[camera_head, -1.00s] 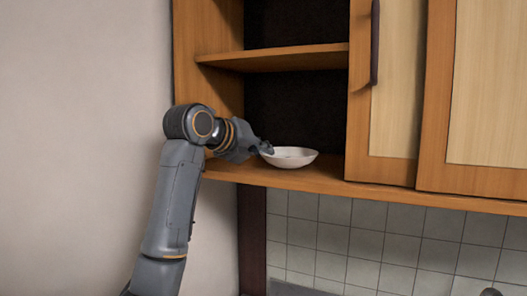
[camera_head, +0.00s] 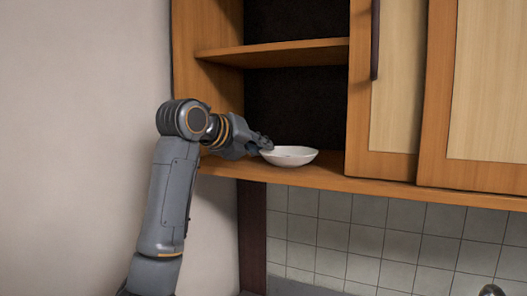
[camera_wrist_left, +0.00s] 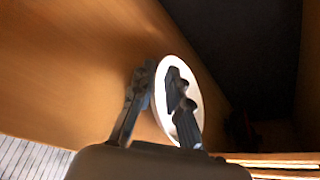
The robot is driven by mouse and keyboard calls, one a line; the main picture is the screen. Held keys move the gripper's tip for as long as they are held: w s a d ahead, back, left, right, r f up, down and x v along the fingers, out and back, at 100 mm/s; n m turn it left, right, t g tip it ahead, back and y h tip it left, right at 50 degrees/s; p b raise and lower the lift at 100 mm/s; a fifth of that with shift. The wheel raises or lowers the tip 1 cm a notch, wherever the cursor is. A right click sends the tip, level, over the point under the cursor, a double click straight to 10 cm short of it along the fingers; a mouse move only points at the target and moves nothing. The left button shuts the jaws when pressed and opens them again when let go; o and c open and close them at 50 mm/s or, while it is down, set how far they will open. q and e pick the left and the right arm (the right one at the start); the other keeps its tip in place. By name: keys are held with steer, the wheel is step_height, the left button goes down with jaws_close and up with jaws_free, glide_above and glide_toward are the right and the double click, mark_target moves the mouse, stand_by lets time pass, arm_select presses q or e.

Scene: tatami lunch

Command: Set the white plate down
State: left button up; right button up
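The white plate (camera_head: 290,157), a shallow round dish, is at the lower shelf (camera_head: 315,176) of the open cabinet. I cannot tell whether its base touches the shelf. My left gripper (camera_head: 265,146) is at the plate's left rim. In the left wrist view, the fingers of the left gripper (camera_wrist_left: 160,92) sit on either side of the rim, one inside the plate (camera_wrist_left: 196,100) and one outside, closed on it. The right gripper is not in view.
A middle shelf (camera_head: 275,55) runs above the plate. The cabinet's left side wall (camera_head: 215,95) is close to my left wrist. A door with a dark handle (camera_head: 375,40) bounds the opening on the right. Bare shelf lies right of the plate.

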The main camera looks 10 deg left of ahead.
arm_select(q)
steer(key=b+v, duration=0.2)
steer(key=v, duration=0.8)
steer(key=shift+s+b, duration=0.35)
steer(key=shift+a+r, duration=0.1)
